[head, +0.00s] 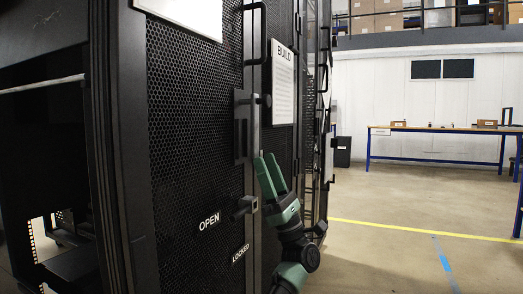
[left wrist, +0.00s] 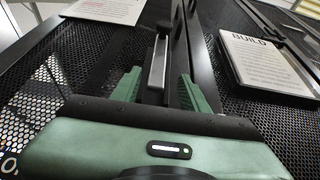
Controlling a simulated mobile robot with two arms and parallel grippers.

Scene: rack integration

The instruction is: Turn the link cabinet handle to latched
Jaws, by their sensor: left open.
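The black link cabinet (head: 190,120) has a perforated door with the labels OPEN (head: 209,221) and LOCKED (head: 240,253). A dark handle fitting (head: 242,127) is mounted upright near the door's edge, and a small block-like latch part (head: 246,205) sticks out below it, beside OPEN. My left gripper (head: 268,160) points upward at the door edge, just below and right of the fitting. In the left wrist view its green fingers (left wrist: 158,88) are apart, with a grey-faced upright bar (left wrist: 158,62) showing between and beyond them. Contact cannot be told. My right gripper is out of view.
A second cabinet door with a BUILD sign (head: 284,85) stands close on the right; the sign also shows in the left wrist view (left wrist: 262,62). Pull bars (head: 255,35) project from the doors. The floor (head: 400,225) to the right is open, with a workbench (head: 440,130) far back.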

